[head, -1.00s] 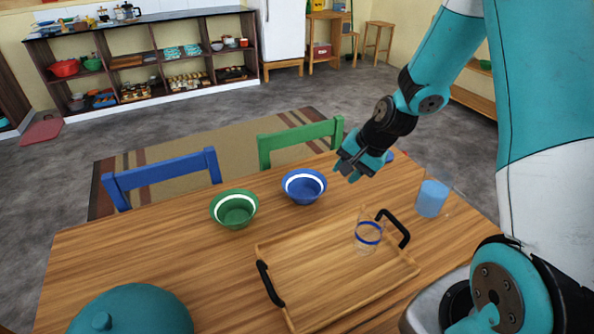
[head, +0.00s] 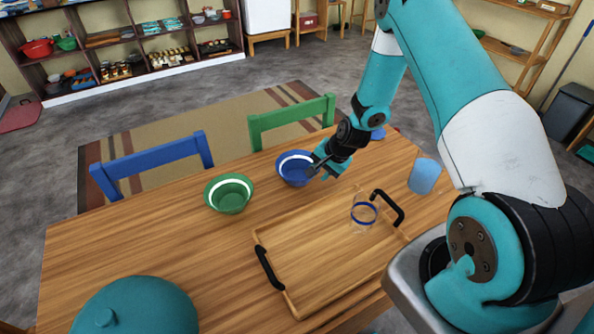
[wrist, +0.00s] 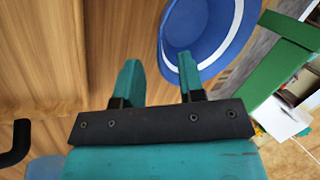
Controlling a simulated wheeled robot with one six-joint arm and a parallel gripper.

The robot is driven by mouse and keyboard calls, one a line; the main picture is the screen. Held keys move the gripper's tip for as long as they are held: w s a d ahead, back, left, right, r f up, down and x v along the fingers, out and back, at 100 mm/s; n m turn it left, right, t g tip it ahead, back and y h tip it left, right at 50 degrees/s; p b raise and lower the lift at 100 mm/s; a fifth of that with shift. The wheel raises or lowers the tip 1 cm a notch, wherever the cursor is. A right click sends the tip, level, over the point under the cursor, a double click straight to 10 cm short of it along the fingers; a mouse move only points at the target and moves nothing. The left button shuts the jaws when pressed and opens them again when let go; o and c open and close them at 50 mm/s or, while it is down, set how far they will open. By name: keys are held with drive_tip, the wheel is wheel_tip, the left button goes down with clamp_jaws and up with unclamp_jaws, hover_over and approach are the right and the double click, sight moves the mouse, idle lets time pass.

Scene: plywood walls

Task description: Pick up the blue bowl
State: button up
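The blue bowl (head: 293,171) with a white band inside stands upright on the wooden table, near its far edge. In the wrist view the bowl (wrist: 205,50) fills the top right. My gripper (head: 320,168) is at the bowl's right side. In the wrist view my gripper (wrist: 160,75) has its two teal fingers apart with a clear gap. The bowl's near rim passes close to the right finger, and that finger overlaps the bowl in the picture. I cannot tell whether it touches. Nothing is held between the fingers.
A green bowl (head: 229,205) stands left of the blue bowl. A wooden tray (head: 300,270) with black handles holds a clear glass (head: 363,213). A blue cup (head: 424,176) is at the right, a teal lidded dish (head: 140,308) at the front left. Chairs (head: 290,121) line the far edge.

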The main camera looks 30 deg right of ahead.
sight(299, 171)
drive_tip(key=shift+w+p+x, duration=0.1)
drive_tip(key=shift+p+x, duration=0.35)
drive_tip(key=shift+x, duration=0.85)
drive_tip(key=shift+w+p+x, duration=0.15)
drive_tip(key=shift+p+x, duration=0.25)
drive_tip(key=shift+x, duration=0.95)
drive_tip(key=shift+d, duration=0.15)
clamp_jaws()
